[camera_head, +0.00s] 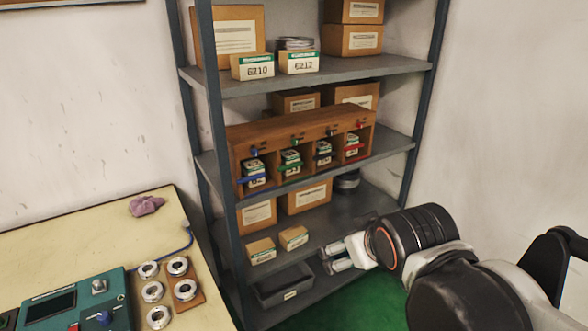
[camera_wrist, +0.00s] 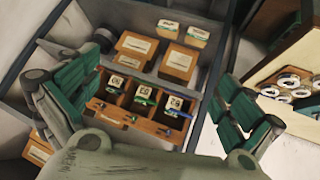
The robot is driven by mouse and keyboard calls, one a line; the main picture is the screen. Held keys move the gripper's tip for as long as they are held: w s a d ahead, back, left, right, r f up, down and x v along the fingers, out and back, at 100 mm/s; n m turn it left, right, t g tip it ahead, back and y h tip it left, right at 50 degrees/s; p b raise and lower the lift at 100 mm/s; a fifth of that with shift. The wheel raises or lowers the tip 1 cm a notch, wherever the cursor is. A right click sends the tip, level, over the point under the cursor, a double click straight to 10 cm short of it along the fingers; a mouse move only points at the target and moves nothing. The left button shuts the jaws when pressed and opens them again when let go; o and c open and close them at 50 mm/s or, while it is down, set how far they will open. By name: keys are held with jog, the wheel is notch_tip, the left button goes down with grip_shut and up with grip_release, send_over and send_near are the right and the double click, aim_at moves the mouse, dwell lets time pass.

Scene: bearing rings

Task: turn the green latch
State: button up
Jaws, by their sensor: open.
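A wooden cabinet (camera_head: 310,126) with open compartments in a row stands on the middle shelf; each compartment has a small coloured latch above it and a coloured bar in front. The green latch (camera_head: 297,140) is on the front face above the second compartment from the left, over a green bar (camera_head: 291,166). In the wrist view the cabinet (camera_wrist: 112,113) appears upside down, with the green bar (camera_wrist: 143,101) between the fingers; I cannot make out the green latch's angle. My gripper (camera_head: 330,258) is open and empty, below and right of the cabinet, apart from it. It also frames the wrist view (camera_wrist: 157,80).
Metal shelf posts (camera_head: 222,170) flank the cabinet, and a shelf board (camera_head: 310,76) lies above it. Small boxes (camera_head: 262,250) and a dark bin (camera_head: 286,285) sit lower. A table (camera_head: 110,252) with bearing rings (camera_head: 152,291) and a teal device (camera_head: 75,302) is at left.

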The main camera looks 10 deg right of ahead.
aim_at(291, 166)
jog(key=w+d+r+n+t+h, duration=0.1)
jog(key=w+d+r+n+t, duration=0.2)
jog(key=w+n, duration=0.3)
jog(key=w+d+r+n+t+h+p, duration=0.1)
jog(key=w+d+r+n+t, duration=0.15)
jog(key=w+n, duration=0.45)
jog(key=w+d+r+n+t+h, duration=0.1)
jog(key=w+d+r+n+t, duration=0.2)
jog(key=w, duration=0.6)
jog(key=w+a+f+n+y+p, duration=0.1)
jog(key=w+a+f+n+y, duration=0.15)
jog(key=f+n, duration=0.35)
jog(key=w+a+f+n+y, duration=0.2)
jog(key=f+n+y, duration=0.15)
jog(key=n, duration=0.55)
jog(key=w+a+f+n+y+p, duration=0.1)
jog(key=w+a+f+n+y, duration=0.15)
jog(key=f+n+y, duration=0.35)
jog(key=w+a, duration=0.1)
jog(key=w, duration=0.2)
jog(key=w+a+h, duration=0.1)
jog(key=w, duration=0.3)
jog(key=w+a+r+h+p, duration=0.1)
jog(key=w, duration=0.2)
jog(key=shift+w+a+n, duration=0.15)
jog(key=shift+a+n, duration=0.2)
jog(key=shift+n, duration=0.05)
jog(key=shift+x, duration=0.85)
jog(key=shift+r, duration=0.1)
